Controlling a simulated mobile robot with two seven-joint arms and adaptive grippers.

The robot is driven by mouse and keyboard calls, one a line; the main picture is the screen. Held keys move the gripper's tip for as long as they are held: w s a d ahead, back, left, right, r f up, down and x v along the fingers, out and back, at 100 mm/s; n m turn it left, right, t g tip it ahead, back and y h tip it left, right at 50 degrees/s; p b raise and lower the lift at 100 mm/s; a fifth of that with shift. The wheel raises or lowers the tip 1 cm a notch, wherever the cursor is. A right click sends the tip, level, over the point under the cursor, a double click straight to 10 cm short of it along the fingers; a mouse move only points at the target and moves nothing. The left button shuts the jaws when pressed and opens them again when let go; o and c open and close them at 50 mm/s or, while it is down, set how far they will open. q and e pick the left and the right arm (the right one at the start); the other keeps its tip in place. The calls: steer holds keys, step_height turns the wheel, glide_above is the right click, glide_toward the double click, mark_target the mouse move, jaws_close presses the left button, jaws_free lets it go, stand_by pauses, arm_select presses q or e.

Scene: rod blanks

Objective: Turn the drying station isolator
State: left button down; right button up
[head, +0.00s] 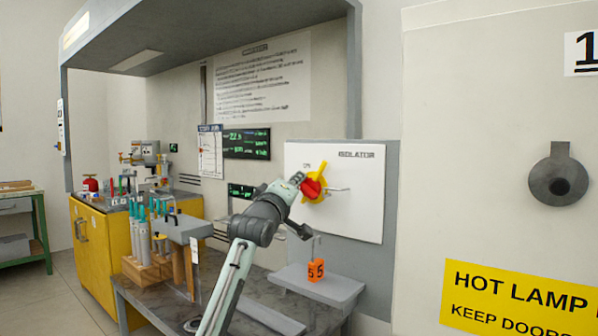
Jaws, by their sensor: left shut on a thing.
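The isolator (319,183) is a red handle on a yellow plate, mounted on a white panel (352,220) marked "ISOLATOR". The handle looks tilted, and a position mark shows at its upper left. My left gripper (301,184) is at the left side of the red handle and is shut on it. The gripper hides part of the handle's left end. My right gripper is not in view.
A grey shelf (337,287) below the panel carries an orange numbered block (316,270) with a thin metal loop above it. A wooden rack (147,272) of blue-topped tubes stands left of my arm. A grey-white door with a warning sign (520,299) is at right.

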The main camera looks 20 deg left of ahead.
arm_select(q)
steer(key=n, duration=0.1)
steer(key=n+g+p, duration=0.1)
steer(key=n, duration=0.1)
steer(key=shift+f+y, duration=0.3)
steer(key=shift+y, duration=0.1)
steer(key=shift+a+f+n, duration=0.1)
steer(key=shift+n, duration=0.4)
steer(key=shift+w+f+n+g, duration=0.1)
steer(key=shift+f+n+g, duration=0.1)
steer(key=shift+n+g, duration=0.3)
steer(key=shift+a+f+n+y, duration=0.1)
steer(key=shift+f+n+y, duration=0.15)
steer(key=shift+n, duration=0.55)
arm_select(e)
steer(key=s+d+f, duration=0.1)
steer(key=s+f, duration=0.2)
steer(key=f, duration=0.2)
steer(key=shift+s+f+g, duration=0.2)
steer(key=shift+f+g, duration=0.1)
arm_select(q)
steer(key=shift+g, duration=0.3)
steer(key=c, duration=1.6)
jaws_free()
